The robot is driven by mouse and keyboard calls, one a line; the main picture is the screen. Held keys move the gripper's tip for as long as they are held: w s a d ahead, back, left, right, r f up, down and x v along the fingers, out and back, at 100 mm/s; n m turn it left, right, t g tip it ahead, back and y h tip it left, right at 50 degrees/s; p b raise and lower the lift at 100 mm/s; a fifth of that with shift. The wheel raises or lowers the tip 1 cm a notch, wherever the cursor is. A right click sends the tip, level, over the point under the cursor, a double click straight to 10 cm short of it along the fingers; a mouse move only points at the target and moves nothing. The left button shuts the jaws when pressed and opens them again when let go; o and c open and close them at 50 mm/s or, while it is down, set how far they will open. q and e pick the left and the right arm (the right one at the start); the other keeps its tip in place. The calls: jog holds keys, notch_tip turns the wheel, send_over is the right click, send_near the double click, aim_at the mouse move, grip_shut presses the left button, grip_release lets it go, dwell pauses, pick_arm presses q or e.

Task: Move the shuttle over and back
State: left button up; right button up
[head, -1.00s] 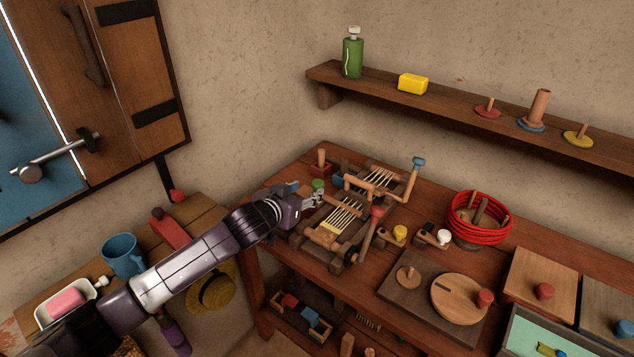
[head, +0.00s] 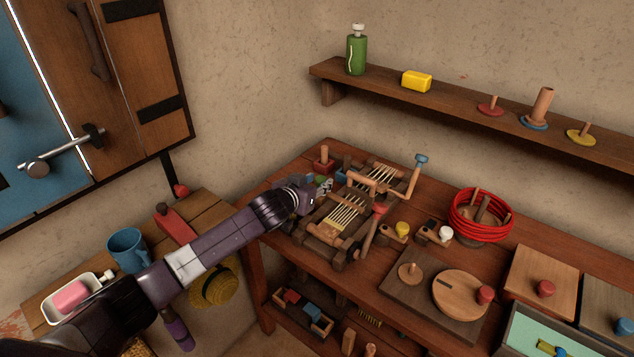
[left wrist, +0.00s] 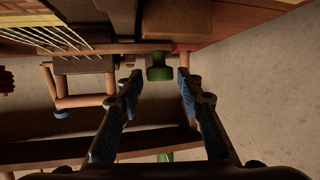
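The small loom (head: 345,215) stands on the workbench, with pale threads stretched across its wooden frame. My left gripper (head: 326,186) is at the loom's left side in the head view. The left wrist view shows its two fingers (left wrist: 158,85) apart with nothing between the pads. A green knob (left wrist: 158,68), perhaps the shuttle's end, is just beyond the fingertips, close to a wooden bar. Its green also shows in the head view (head: 321,179), partly hidden by my gripper. I cannot make out the shuttle's whole body. My right gripper is not in view.
A blue-topped crank handle (head: 421,160) and a red-topped lever (head: 380,209) rise from the loom's right side. A red-topped wooden peg block (head: 323,163) stands behind the gripper. A red coil (head: 480,216) and a round board (head: 460,294) lie to the right.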

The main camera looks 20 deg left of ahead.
pick_arm(q)
grip_shut()
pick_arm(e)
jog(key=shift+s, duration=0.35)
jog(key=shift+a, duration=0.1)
pick_arm(q)
jog(key=shift+s+d+p, duration=0.25)
jog(key=shift+d+p, duration=0.1)
jog(key=shift+d, duration=0.35)
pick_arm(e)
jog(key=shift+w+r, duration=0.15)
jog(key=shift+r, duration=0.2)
pick_arm(q)
jog(key=shift+o, duration=1.8)
grip_release()
jog(key=v, duration=1.2)
